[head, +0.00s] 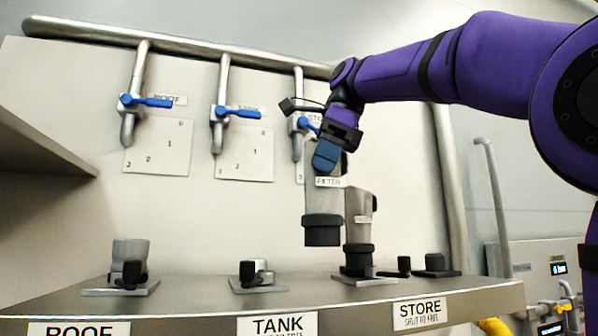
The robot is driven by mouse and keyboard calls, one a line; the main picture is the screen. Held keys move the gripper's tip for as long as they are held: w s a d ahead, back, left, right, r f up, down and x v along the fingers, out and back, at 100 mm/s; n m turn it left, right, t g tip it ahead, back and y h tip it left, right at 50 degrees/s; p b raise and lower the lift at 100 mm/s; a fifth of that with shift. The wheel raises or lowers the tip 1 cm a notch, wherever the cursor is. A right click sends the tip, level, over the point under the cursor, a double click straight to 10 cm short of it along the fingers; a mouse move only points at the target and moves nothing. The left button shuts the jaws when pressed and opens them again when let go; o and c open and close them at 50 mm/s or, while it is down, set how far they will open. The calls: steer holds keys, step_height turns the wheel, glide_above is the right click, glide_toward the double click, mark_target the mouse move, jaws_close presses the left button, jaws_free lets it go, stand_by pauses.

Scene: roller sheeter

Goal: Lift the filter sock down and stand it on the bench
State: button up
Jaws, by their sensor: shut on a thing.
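The filter sock (322,206) is a pale grey cylinder with a white label reading FILTER and a black collar at its lower end. It hangs upright from my gripper (328,154), which is shut on its top. Its lower end shows above the bench (200,302), with a gap below. The arm and gripper hide part of the sock's top and the STORE tap behind. A second grey cylinder (358,208) with a black collar stands upright at the STORE station, just right of the held sock; whether they touch I cannot tell.
ROOF (130,265) and TANK (256,273) fittings stand on the bench at left and centre. Blue-handled taps (143,101) hang on the back panel above numbered plates. A black block (436,264) sits at right. Clear bench lies between the fittings.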

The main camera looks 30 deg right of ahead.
steer(key=shift+s+d, duration=0.2)
steer(key=shift+s, duration=0.35)
steer(key=shift+r, duration=0.2)
steer(key=shift+r, duration=0.6)
steer(key=shift+s, duration=0.1)
